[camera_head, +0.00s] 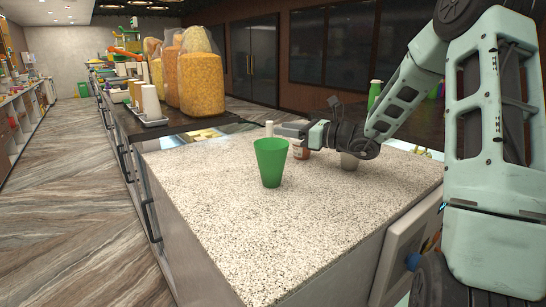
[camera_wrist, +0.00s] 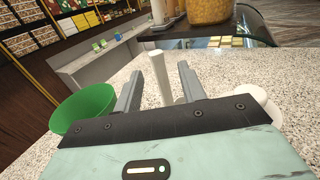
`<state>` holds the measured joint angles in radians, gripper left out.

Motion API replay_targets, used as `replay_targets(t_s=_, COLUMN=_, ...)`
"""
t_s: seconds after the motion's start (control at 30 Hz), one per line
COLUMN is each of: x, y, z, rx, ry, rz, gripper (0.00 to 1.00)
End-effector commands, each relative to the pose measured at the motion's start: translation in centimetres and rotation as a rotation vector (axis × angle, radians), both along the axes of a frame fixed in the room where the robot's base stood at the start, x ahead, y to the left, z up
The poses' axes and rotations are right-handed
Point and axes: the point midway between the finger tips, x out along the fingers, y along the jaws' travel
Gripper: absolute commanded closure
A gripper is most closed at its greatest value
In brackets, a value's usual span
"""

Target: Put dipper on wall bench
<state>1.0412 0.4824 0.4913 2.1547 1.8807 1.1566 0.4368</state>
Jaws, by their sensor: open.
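My gripper (camera_head: 290,129) is open over the far part of the speckled counter, its fingers pointing left. In the wrist view its fingers (camera_wrist: 158,85) stand either side of a pale upright rod (camera_wrist: 159,75), which looks like the dipper's handle; I cannot tell for sure. The rod sits at or just beyond the fingertips, and no grip on it shows. In the head view a small pale piece (camera_head: 269,127) shows by the fingertips, behind the green cup. A long pale bench along the wall (camera_wrist: 112,52) shows in the wrist view, probably the wall bench.
A green cup (camera_head: 270,162) stands on the speckled counter (camera_head: 290,225) close to my gripper. Tall snack bags (camera_head: 200,80) stand on the dark counter behind. The counter's front is clear.

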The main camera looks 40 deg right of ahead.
Motion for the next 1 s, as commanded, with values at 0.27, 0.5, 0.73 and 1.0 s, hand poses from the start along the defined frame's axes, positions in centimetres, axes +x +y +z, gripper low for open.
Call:
replay_targets(t_s=0.27, x=3.2, y=2.2, z=0.3, rx=0.001, ry=0.0, rz=0.003, gripper=0.59)
replay_targets(t_s=0.5, x=4.5, y=2.8, z=0.0, rx=-0.001, ry=0.0, rz=0.0, gripper=0.59)
replay_targets(t_s=0.73, x=4.5, y=2.8, z=0.0, rx=-0.001, ry=0.0, rz=0.0, gripper=0.79)
replay_targets(t_s=1.0, x=4.5, y=2.8, z=0.0, rx=-0.001, ry=0.0, rz=0.0, gripper=1.0)
